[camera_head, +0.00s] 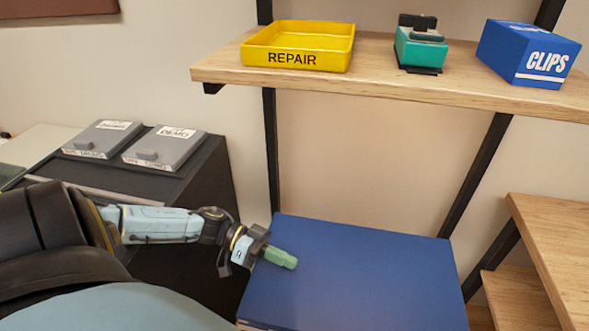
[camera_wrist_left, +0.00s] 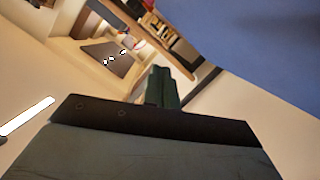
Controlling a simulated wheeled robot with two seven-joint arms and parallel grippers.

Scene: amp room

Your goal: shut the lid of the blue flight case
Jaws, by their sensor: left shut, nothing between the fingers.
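The blue flight case (camera_head: 350,275) is at the bottom middle of the head view, and its lid shows as a broad, flat blue surface. Its near side is mostly cut off by the frame, so I cannot tell whether the lid is fully down. My left gripper (camera_head: 283,259) is shut and empty, with its green fingertips over the left part of the lid. I cannot tell whether they touch it. In the left wrist view, the gripper's fingers (camera_wrist_left: 163,88) point away beside a large blue surface (camera_wrist_left: 265,40). My right gripper is not in view.
A wooden shelf (camera_head: 400,85) above the case holds a yellow REPAIR tray (camera_head: 298,58), a teal device (camera_head: 420,50) and a blue CLIPS box (camera_head: 530,53). Two grey boxes (camera_head: 165,148) lie on a dark cabinet (camera_head: 205,190) at left. Wooden boards (camera_head: 555,240) stand close at right.

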